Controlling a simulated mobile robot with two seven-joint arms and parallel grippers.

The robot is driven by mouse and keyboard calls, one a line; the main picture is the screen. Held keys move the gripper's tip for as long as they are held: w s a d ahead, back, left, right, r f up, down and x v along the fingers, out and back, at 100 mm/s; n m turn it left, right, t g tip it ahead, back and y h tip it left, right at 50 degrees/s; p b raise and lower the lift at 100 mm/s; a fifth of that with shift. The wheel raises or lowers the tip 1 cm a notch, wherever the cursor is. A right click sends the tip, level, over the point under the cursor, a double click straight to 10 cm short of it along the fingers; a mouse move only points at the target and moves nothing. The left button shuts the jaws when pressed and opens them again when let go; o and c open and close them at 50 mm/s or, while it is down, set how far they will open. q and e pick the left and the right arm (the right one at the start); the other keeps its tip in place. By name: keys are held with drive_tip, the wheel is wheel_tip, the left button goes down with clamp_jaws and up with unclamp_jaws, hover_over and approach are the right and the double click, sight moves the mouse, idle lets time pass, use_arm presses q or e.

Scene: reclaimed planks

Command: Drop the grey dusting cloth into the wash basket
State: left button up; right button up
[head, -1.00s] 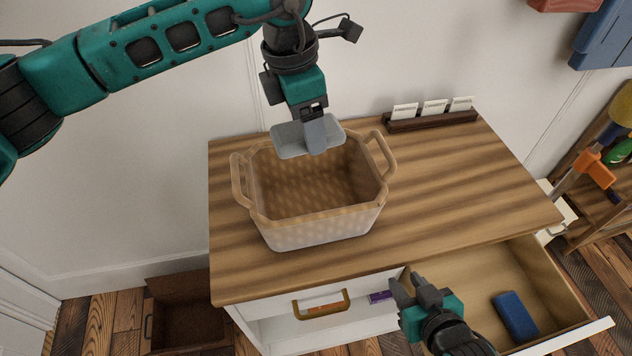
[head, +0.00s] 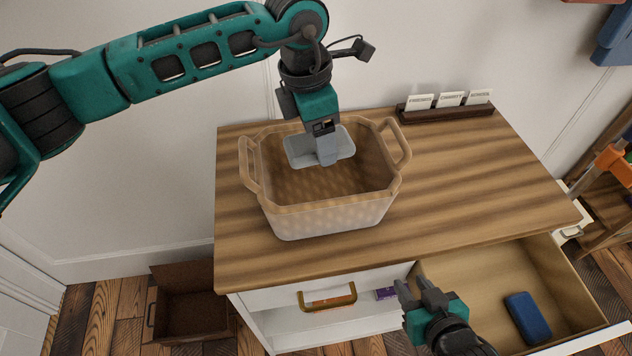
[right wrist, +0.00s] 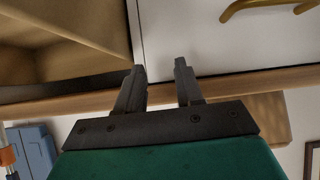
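The wash basket (head: 330,219) is a beige woven basket with two side handles, standing upright on the wooden top of the drawer unit. The grey dusting cloth (head: 300,147) is a flat, light grey piece held at my left gripper (head: 326,158). The left gripper points down within the basket's opening, toward its back side, and is shut on the cloth. The cloth is at about rim height or just inside. My right gripper (head: 420,289) is in front of the unit by the open drawer. Its two fingers stand apart with nothing between them, as the right wrist view (right wrist: 161,86) also shows.
The open drawer (head: 470,290) at the right holds a blue block-like item (head: 527,317). A dark card holder (head: 447,112) with white cards stands at the back of the top. A brown open box (head: 190,305) is on the floor at left. The top right of the basket is clear.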

use_arm(q)
drive_tip(key=o, duration=0.5)
drive_tip(key=shift+r, duration=0.15)
drive_tip(key=r, duration=0.4)
drive_tip(key=a+r, duration=0.1)
drive_tip(key=r, duration=0.7)
drive_tip(key=shift+s+a+r, duration=0.3)
drive_tip(key=shift+s+a, duration=0.05)
drive_tip(key=shift+a, duration=0.05)
